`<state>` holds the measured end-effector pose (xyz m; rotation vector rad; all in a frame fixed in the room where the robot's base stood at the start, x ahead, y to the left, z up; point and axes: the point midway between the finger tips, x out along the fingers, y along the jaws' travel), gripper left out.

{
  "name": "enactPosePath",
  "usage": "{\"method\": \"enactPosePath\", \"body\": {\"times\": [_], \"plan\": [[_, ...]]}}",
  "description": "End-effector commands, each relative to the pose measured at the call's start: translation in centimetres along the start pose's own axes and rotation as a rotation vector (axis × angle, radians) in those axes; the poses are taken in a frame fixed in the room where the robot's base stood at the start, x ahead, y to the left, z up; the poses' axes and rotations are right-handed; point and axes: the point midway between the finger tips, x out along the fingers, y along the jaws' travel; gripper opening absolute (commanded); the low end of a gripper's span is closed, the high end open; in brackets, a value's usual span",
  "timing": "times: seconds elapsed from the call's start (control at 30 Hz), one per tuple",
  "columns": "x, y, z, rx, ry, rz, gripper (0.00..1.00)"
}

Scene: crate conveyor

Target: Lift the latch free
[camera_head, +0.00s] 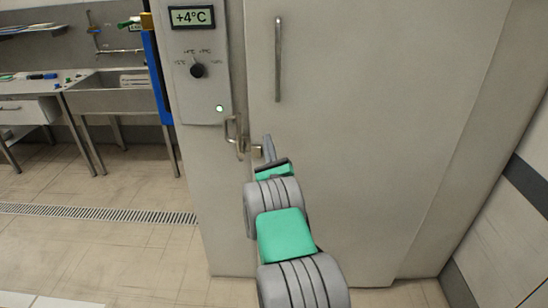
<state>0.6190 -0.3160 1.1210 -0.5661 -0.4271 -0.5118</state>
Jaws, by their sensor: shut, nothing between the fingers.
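The latch (233,134) is a small metal piece with a looped handle at the left edge of the large grey door (370,110). A brass-coloured catch (257,151) sits just right of it on the door. My gripper (268,142) is shut and empty, its narrow grey tip in front of the door, close beside the catch and to the right of the latch. I cannot tell whether it touches either. My own wrist hides the door below the catch.
A vertical bar handle (278,60) is higher on the door. A control panel (195,65) with a +4°C display and a dark knob is left of the door. A sink bench (110,90) stands at the far left, and a floor drain (100,212) crosses open tiled floor.

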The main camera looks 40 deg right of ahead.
Motion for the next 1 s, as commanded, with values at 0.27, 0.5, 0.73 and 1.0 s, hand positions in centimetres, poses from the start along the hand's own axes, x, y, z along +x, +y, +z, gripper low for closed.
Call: {"method": "enactPosePath", "body": {"times": [0.27, 0.5, 0.73, 1.0], "plan": [[-2.4, -1.5, 0.6, -0.002, 0.000, -0.002, 0.00], [-2.5, -1.7, 0.8, -0.002, 0.002, -0.001, 0.00], [-2.5, -1.7, 0.8, 0.002, 0.001, -0.001, 0.00], [-3.3, -6.6, -2.9, 0.514, 0.087, -0.242, 0.00]]}}
